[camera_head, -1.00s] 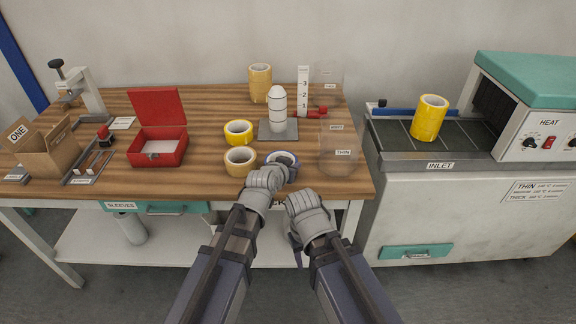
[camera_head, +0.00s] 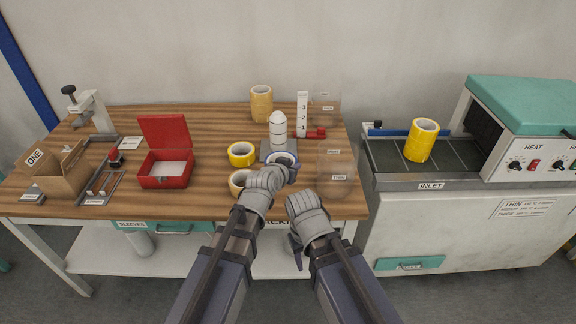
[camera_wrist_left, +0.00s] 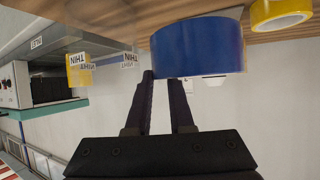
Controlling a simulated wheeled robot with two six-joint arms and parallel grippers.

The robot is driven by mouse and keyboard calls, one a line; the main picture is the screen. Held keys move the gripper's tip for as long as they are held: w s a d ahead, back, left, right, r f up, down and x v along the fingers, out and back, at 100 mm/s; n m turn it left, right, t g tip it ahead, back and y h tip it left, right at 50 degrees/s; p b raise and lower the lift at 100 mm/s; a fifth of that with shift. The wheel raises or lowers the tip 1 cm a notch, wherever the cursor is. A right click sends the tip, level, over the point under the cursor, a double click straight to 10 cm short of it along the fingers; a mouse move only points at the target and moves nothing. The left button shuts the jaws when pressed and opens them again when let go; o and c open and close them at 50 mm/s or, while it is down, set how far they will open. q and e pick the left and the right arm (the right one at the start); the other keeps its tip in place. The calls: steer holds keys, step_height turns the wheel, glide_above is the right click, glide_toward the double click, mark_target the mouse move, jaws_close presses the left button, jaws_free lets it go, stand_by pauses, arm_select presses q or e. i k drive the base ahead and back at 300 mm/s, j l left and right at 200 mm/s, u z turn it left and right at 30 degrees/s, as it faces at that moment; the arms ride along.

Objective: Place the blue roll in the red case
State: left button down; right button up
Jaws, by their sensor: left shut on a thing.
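The blue roll (camera_head: 283,159) is at the front of the bench, right of the tan roll (camera_head: 238,181). My left gripper (camera_head: 286,174) is shut on its near side. In the left wrist view the blue roll (camera_wrist_left: 197,47) fills the top centre, with the fingertips of my left gripper (camera_wrist_left: 168,80) at its wall. The red case (camera_head: 166,182) stands open on the left of the bench, its lid up at the back and a pale floor inside. My right gripper (camera_head: 299,250) hangs low in front of the bench edge; its fingers are too hidden to judge.
A yellow roll (camera_head: 241,154) stands left of the white post (camera_head: 278,132) on its grey base. Clear bins (camera_head: 337,175) are at the right end. A cardboard box (camera_head: 62,172) is far left. Bare wood (camera_head: 212,182) lies between case and rolls.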

mark_target(169, 174)
steer(key=u, duration=1.85)
steer(key=i+l, duration=0.1)
steer(key=l, duration=1.3)
steer(key=i+u, duration=0.05)
steer(key=i, duration=0.05)
